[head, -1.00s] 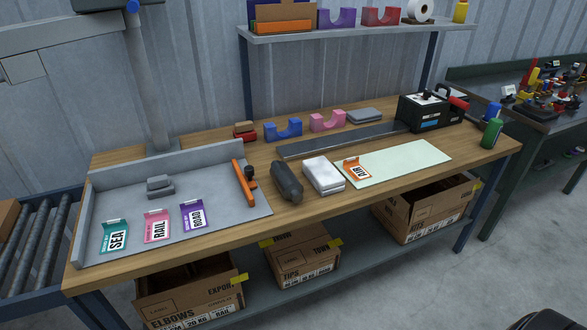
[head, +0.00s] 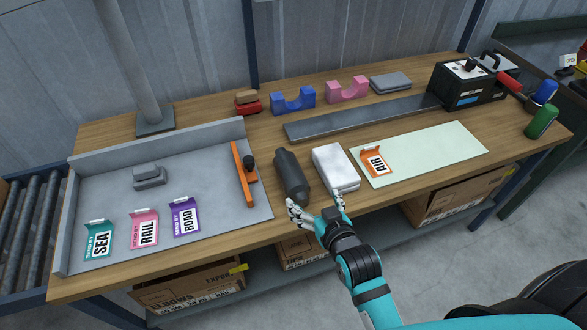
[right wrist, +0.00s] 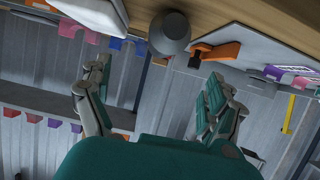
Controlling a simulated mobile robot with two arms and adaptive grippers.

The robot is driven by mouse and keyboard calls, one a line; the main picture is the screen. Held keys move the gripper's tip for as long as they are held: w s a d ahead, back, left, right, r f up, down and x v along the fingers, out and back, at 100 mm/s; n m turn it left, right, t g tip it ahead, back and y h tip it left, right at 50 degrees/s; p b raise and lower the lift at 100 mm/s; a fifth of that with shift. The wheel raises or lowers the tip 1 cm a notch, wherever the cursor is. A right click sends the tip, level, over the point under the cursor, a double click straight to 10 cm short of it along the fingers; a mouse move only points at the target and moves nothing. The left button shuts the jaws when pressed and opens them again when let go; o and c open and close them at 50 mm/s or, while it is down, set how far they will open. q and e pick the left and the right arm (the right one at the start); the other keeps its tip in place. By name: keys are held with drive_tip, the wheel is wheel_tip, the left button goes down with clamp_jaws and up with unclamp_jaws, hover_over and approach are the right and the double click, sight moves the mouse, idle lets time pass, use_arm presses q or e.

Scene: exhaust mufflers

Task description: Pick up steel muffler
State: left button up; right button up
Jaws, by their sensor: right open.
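The steel muffler (head: 291,176) is a dark grey cylinder with a narrower neck. It lies on the wooden bench between the grey tray and a white block. My right gripper (head: 316,204) is open and empty at the bench's front edge, just in front of the muffler's near end and apart from it. In the right wrist view the muffler's rounded grey end (right wrist: 169,33) shows beyond the gap between the spread fingers (right wrist: 158,85). My left gripper is not in view.
The white block (head: 335,167) lies close right of the muffler. The grey tray (head: 230,213), with an orange clamp-like bar (head: 243,175), is to the left. A pale green mat (head: 440,150) lies at right. A dark metal strip (head: 350,122) lies behind.

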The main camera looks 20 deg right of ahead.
sight(299, 183)
drive_tip(key=x, duration=0.4)
drive_tip(key=shift+w+a, duration=0.1)
drive_tip(key=x, duration=0.4)
drive_tip(key=shift+w+f+p, duration=0.2)
drive_tip(key=shift+w+p, duration=0.1)
drive_tip(key=shift+p, duration=0.1)
drive_tip(key=shift+w+f, duration=0.15)
drive_tip(key=shift+w, duration=0.2)
drive_tip(key=shift+w+a+f, duration=0.1)
drive_tip(key=shift+w, duration=0.2)
drive_tip(key=shift+a+p+x, duration=0.1)
drive_tip(key=shift+p+x, duration=0.15)
drive_tip(key=shift+x, duration=0.9)
drive_tip(key=shift+a+p+x, duration=0.15)
drive_tip(key=shift+p+x, duration=0.05)
drive_tip(key=shift+x, duration=0.95)
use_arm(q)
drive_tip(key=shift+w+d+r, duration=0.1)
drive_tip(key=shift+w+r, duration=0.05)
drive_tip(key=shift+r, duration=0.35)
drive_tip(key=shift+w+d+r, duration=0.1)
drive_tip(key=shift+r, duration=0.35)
use_arm(e)
drive_tip(key=shift+s+f, duration=0.15)
drive_tip(key=shift+f, duration=0.05)
drive_tip(key=shift+c, duration=0.5)
